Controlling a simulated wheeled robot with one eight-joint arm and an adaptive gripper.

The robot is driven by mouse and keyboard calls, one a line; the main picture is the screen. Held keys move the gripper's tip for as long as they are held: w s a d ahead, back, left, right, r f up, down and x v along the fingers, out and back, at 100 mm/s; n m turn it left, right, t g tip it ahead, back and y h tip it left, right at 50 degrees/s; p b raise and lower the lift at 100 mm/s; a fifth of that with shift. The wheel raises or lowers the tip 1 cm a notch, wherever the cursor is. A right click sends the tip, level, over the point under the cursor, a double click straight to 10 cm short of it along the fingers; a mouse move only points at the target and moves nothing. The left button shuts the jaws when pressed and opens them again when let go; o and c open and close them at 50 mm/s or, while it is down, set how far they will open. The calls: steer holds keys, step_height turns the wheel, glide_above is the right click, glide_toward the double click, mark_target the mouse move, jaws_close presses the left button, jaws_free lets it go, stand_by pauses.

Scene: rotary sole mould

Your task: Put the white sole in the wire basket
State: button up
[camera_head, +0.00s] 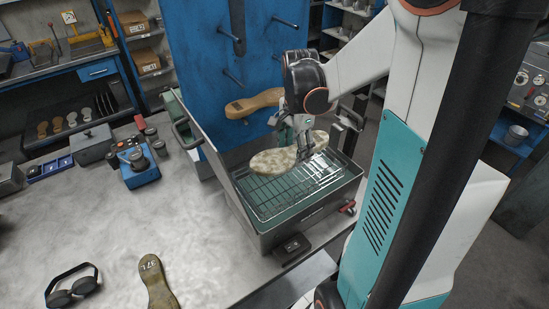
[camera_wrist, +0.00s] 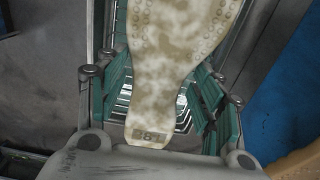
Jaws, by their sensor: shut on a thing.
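The white sole (camera_head: 270,163) is pale with mottled grey-brown stains. My gripper (camera_head: 304,143) is shut on it near its narrow end and holds it roughly flat over the wire basket (camera_head: 285,203). I cannot tell whether the sole touches the wires. In the wrist view the sole (camera_wrist: 175,35) lies between the two green-sided fingers of my gripper (camera_wrist: 160,95), its marked end towards me. Basket wires show in part behind it; the sole and gripper hide some of the basket.
An olive-brown sole (camera_head: 155,280) and goggles (camera_head: 72,287) lie on the bench's front. A tan sole (camera_head: 254,103) hangs on the blue pegged panel (camera_head: 197,70) behind the box. A small blue device (camera_head: 138,170) stands left; the bench middle is clear.

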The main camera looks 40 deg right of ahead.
mark_target(292, 179)
step_height(292, 179, down, 10)
steer(key=shift+r+b, duration=0.1)
steer(key=shift+b, duration=0.9)
steer(key=shift+f, duration=0.2)
steer(key=o, duration=1.1)
steer(key=shift+o, duration=0.2)
steer(key=shift+r, duration=0.1)
step_height(292, 179, up, 12)
steer(key=p, duration=0.2)
steer(key=shift+r+p, duration=0.1)
steer(key=shift+p, duration=0.3)
